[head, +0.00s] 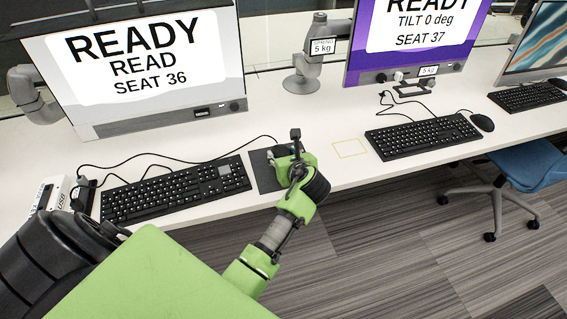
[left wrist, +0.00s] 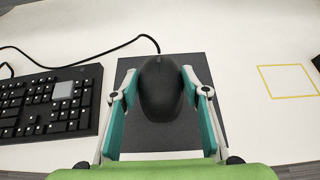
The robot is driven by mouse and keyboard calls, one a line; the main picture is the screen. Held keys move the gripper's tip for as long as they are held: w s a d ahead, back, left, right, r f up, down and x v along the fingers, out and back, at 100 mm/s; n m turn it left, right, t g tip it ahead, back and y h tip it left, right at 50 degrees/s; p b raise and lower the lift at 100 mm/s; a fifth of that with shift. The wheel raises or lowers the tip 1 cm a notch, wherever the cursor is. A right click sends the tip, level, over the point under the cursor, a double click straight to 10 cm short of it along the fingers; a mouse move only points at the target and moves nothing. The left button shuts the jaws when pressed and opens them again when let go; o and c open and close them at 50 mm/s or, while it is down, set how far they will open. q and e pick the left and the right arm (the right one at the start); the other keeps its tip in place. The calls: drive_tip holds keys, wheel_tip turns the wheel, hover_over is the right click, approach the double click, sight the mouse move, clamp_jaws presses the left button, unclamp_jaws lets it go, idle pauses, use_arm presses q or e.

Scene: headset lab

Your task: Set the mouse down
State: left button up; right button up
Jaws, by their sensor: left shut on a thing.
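The black mouse (left wrist: 160,88) sits between the two fingers of my left gripper (left wrist: 160,100) in the left wrist view. The fingers are shut on its sides, and its cable runs away toward the back left. The mouse is over a dark mouse pad (left wrist: 150,138); I cannot tell whether it touches it. In the head view my left gripper (head: 286,152) is above the pad (head: 263,177), right of the keyboard, and mostly hides the mouse. My right gripper is in neither view.
A black keyboard (head: 175,190) lies left of the pad, below a monitor (head: 140,65) reading "READY READ SEAT 36". A yellow outlined square (head: 350,148) marks bare desk to the right. Another keyboard (head: 425,136) and mouse (head: 482,122) are farther right. A blue chair (head: 532,165) stands beyond the desk edge.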

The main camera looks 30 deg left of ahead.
use_arm(q)
drive_tip(key=shift+w+a+f, duration=0.15)
drive_tip(key=shift+f, duration=0.1)
drive_tip(key=shift+w+f, duration=0.1)
drive_tip(key=shift+f, duration=1.55)
drive_tip(key=o, duration=1.1)
drive_tip(key=shift+f, duration=0.15)
drive_tip(key=shift+r, duration=0.25)
drive_tip(key=v, duration=1.2)
drive_tip(key=shift+f, duration=0.1)
